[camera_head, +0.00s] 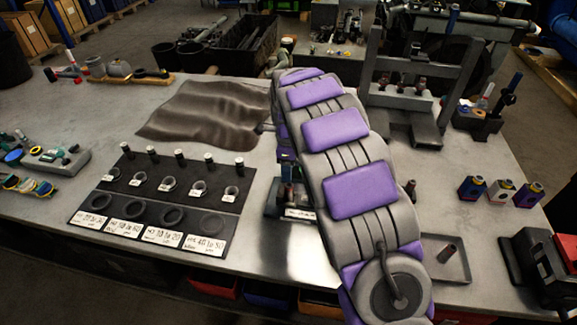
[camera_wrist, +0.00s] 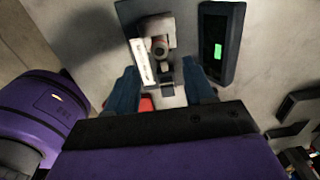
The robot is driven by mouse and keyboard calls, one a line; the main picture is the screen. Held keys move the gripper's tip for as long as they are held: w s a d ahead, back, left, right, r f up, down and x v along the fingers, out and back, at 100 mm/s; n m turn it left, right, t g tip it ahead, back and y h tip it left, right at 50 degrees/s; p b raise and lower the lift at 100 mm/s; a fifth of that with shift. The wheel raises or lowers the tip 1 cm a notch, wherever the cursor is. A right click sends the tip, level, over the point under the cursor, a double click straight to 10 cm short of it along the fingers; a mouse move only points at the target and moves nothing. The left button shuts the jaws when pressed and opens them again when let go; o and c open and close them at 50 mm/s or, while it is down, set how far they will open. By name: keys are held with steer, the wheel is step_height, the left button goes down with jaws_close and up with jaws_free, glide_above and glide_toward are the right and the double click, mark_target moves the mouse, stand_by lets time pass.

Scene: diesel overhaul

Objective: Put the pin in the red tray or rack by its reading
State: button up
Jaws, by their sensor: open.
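My gripper (camera_wrist: 162,92) is open, with one finger on each side in the wrist view and nothing held between them. A grey gauge fixture (camera_wrist: 142,14) with a white label lies just ahead of the fingertips. A round pinkish-brown part (camera_wrist: 160,46) sits in it; I cannot tell if it is the pin. Beside it is a dark readout (camera_wrist: 229,76) with a green display, too small to read. A dark rack (camera_head: 152,224) with rings, labels and several upright pins is left of my arm. A red patch (camera_wrist: 147,103) shows by the left finger; I cannot tell what it is.
A shallow grey tray (camera_head: 462,272) holds a short dark cylinder (camera_head: 447,252) at right. A grey press frame (camera_head: 410,95) stands behind. A brown cloth (camera_head: 205,112) lies behind the rack. A red bin (camera_head: 215,288) is under the bench edge.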

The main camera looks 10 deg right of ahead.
mark_target(289, 184)
step_height(289, 184, down, 6)
steer(key=b, duration=0.3)
steer(key=shift+b, duration=0.3)
steer(key=shift+s+f, duration=0.1)
steer(key=shift+f, duration=1.2)
steer(key=shift+s, duration=0.2)
steer(key=c, duration=0.6)
jaws_close()
steer(key=shift+w+d+r+p, duration=0.1)
steer(key=shift+w+r+p, duration=0.3)
steer(key=shift+r+p, duration=0.05)
steer(key=shift+s+r+p, duration=0.1)
steer(key=shift+r+p, duration=0.9)
steer(key=shift+r, duration=1.25)
